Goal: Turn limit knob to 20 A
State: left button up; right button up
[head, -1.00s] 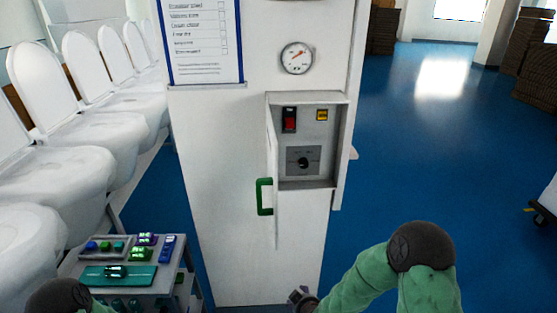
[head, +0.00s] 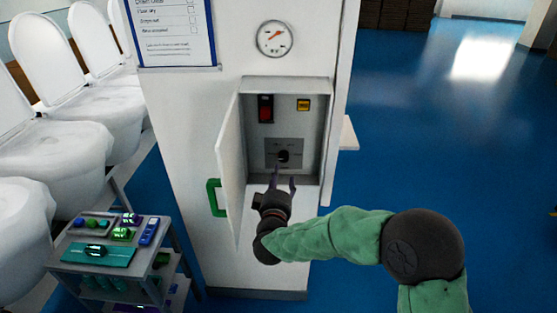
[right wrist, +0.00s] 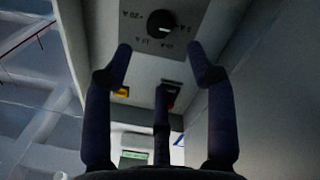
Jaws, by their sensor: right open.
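The black limit knob (head: 283,156) is on a grey plate inside an open wall box on the white column. In the right wrist view the knob (right wrist: 162,22) is at the top, with amp marks around it; "20 A" (right wrist: 131,15) is to its left. A pale mark shows on the knob, but I cannot tell its exact setting. My right gripper (head: 284,182) is open and empty, just below and in front of the knob. Its spread fingers (right wrist: 160,55) point at the plate and look apart from the knob. My left gripper is out of view.
The box door (head: 231,165) with a green handle (head: 214,197) stands open at the left. A red switch (head: 265,108) and yellow label (head: 303,104) are above the knob. A gauge (head: 275,38) is higher. A cart (head: 62,252) stands lower left; blue floor is free at right.

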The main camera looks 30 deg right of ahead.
aim_at(283, 159)
jog(key=b+x, duration=0.1)
jog(key=x, duration=0.8)
jog(key=shift+w+d+f, duration=0.1)
jog(key=shift+w+d, duration=0.1)
jog(key=shift+w, duration=0.05)
grip_shut()
